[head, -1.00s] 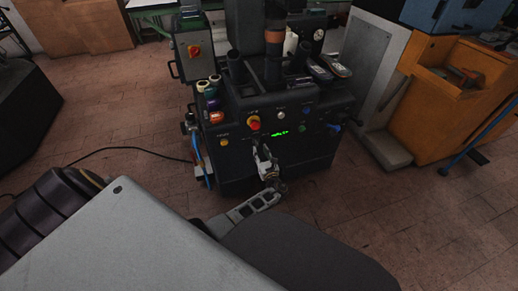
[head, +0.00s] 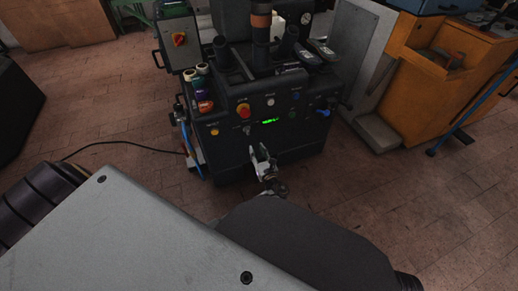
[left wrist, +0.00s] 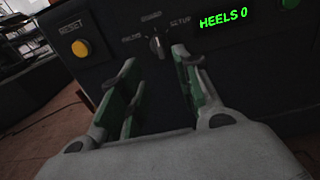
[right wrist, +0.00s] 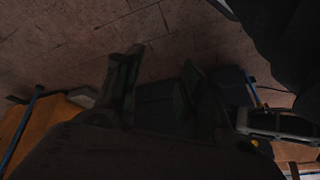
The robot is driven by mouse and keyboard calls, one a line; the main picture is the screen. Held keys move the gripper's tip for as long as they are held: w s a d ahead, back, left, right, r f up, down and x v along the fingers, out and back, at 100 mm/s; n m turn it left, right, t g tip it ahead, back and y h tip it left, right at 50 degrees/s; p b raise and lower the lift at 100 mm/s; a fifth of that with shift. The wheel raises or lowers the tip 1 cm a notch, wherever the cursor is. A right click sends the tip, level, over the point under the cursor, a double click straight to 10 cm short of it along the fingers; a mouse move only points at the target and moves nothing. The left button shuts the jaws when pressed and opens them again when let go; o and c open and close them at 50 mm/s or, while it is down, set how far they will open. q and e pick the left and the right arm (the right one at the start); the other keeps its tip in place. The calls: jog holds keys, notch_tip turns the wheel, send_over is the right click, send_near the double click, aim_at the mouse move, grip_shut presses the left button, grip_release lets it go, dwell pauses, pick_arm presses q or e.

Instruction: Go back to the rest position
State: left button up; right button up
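My left gripper (head: 263,155) is in front of the black press (head: 270,148), below its control panel. In the left wrist view (left wrist: 158,68) its two fingers are spread, with nothing between them. The selector knob (left wrist: 157,44) shows just beyond the fingertips, apart from them as far as I can tell.
An orange cabinet (head: 428,70) stands right of the press, beside a grey panel (head: 355,60). A control box (head: 178,40) with a red button stands at the press's left. A black cable (head: 120,145) lies on the brick floor (head: 420,205).

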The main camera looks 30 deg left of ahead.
pick_arm(q)
jog(key=shift+s+a, duration=0.1)
